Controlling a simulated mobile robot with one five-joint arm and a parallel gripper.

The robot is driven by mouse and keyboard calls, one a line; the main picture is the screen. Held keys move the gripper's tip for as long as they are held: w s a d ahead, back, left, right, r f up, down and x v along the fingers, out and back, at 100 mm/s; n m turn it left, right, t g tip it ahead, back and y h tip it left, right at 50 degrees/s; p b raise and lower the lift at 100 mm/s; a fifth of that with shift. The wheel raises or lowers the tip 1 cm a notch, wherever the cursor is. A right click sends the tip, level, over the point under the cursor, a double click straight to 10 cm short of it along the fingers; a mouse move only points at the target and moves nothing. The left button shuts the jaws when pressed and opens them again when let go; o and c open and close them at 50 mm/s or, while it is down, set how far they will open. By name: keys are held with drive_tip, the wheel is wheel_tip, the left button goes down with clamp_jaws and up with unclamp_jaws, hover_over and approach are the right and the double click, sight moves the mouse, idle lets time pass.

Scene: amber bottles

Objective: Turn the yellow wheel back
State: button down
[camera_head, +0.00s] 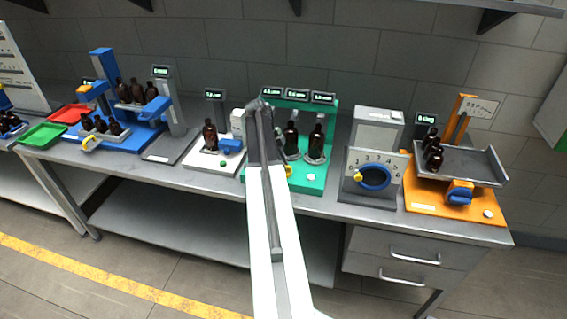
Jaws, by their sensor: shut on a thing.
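On the green station (318,180), a small part of the yellow wheel (289,171) shows low at its front, just right of my arm. The rest of the wheel is hidden behind my arm. My gripper (281,161) is at this wheel, mostly covered by my own forearm, and is shut on it. Two dark amber bottles, a left one (291,139) and a right one (316,141), stand upright on the green station behind and right of the wheel. Three small displays (297,95) sit along the station's top. How far the wheel is turned cannot be seen.
Right of the green station stands a grey panel with a numbered scale and blue ring (374,177). Farther right is an orange station (455,206) with a tray. A white station (212,161) and a blue station (122,139) stand left. The bench's front edge (200,181) runs below.

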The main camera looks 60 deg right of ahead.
drive_tip(key=shift+w, duration=0.2)
drive_tip(key=c, duration=1.4)
unclamp_jaws()
drive_tip(key=shift+w+a, duration=0.1)
drive_tip(key=shift+o, duration=0.2)
drive_tip(key=p+v, duration=0.7)
drive_tip(key=shift+r, duration=0.3)
